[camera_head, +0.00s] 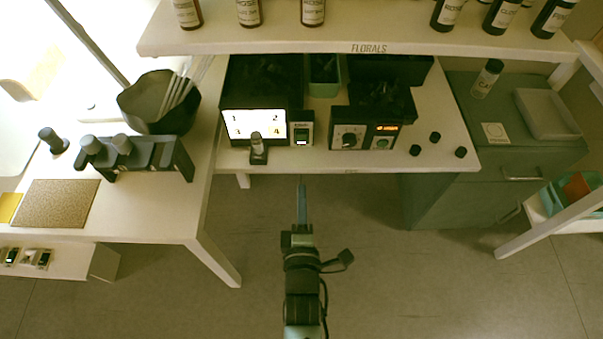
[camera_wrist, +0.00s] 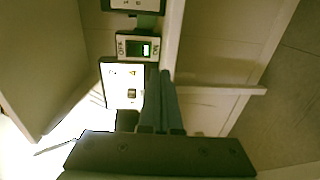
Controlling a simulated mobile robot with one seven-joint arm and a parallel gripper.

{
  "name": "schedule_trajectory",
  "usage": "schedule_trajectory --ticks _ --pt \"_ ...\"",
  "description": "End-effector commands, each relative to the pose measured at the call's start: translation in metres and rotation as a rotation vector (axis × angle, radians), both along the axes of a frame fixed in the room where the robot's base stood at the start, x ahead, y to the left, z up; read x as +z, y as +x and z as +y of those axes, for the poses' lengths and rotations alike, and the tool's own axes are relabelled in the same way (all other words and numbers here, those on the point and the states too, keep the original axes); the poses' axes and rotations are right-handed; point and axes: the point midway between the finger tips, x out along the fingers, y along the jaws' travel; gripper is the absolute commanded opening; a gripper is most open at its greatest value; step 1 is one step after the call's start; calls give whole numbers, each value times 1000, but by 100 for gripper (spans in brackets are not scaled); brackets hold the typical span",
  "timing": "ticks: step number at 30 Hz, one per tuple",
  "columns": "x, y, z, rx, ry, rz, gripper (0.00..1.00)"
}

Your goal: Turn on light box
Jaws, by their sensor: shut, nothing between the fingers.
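The light box (camera_head: 255,125) is a dark box with a bright white front panel numbered 1 to 4, on the table under the shelf; the panel also shows bright in the wrist view (camera_wrist: 112,84).
A dark control unit with knobs (camera_head: 350,137) and two small black caps (camera_head: 435,137) are to the right. The shelf (camera_head: 400,38) with bottles overhangs the back. Floor space in front is clear.

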Motion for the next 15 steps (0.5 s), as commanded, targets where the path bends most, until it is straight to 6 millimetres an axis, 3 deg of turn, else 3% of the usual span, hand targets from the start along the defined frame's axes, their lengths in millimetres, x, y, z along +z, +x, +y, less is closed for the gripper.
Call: schedule_trajectory --ticks 6,15 --pt "-4 -29 1 1 0 1 0" --pt "-5 -35 1 1 0 0 0"
